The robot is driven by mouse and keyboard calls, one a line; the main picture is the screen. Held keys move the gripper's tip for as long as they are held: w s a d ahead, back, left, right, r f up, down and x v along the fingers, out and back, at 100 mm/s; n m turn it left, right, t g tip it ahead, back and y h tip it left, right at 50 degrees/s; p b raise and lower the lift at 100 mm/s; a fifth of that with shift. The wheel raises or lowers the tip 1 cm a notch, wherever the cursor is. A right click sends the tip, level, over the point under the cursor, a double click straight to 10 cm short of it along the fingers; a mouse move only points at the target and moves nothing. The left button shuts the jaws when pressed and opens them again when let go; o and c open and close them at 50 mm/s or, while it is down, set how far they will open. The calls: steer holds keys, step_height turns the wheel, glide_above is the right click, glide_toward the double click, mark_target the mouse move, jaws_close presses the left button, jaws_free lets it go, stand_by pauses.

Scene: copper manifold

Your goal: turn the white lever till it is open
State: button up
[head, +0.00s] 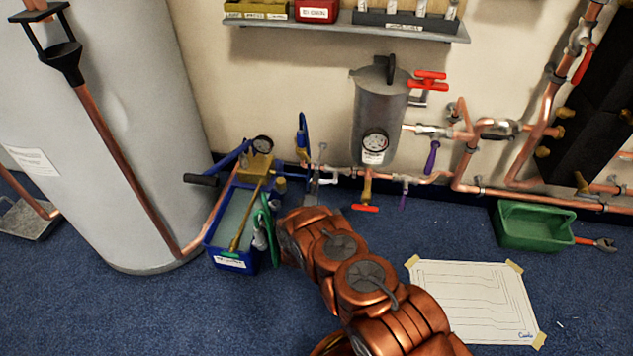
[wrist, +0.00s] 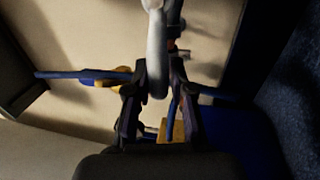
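The white lever (wrist: 157,55) hangs down from the pipework at the top of the wrist view. Its rounded lower end is between the two dark fingertips of my gripper (wrist: 157,84). The fingers stand apart on either side of it, and I see no clear grip on it. In the head view the white lever (head: 329,180) is a small pale piece on the low copper pipe by the wall. My gripper (head: 314,184) is beside it, small and partly hidden by my copper-coloured arm. The valve body behind the lever is hard to make out.
A blue tub (head: 230,262) with a pump and gauge stands left of my gripper, near a large grey cylinder (head: 120,130). A grey tank (head: 378,115) with red handles is up to the right. A green tray (head: 520,232) and paper sheet (head: 470,295) lie on the carpet.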

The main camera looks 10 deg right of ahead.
steer(key=o, duration=0.3)
steer(key=shift+a+f, duration=0.1)
steer(key=shift+o, duration=0.5)
steer(key=v, duration=1.2)
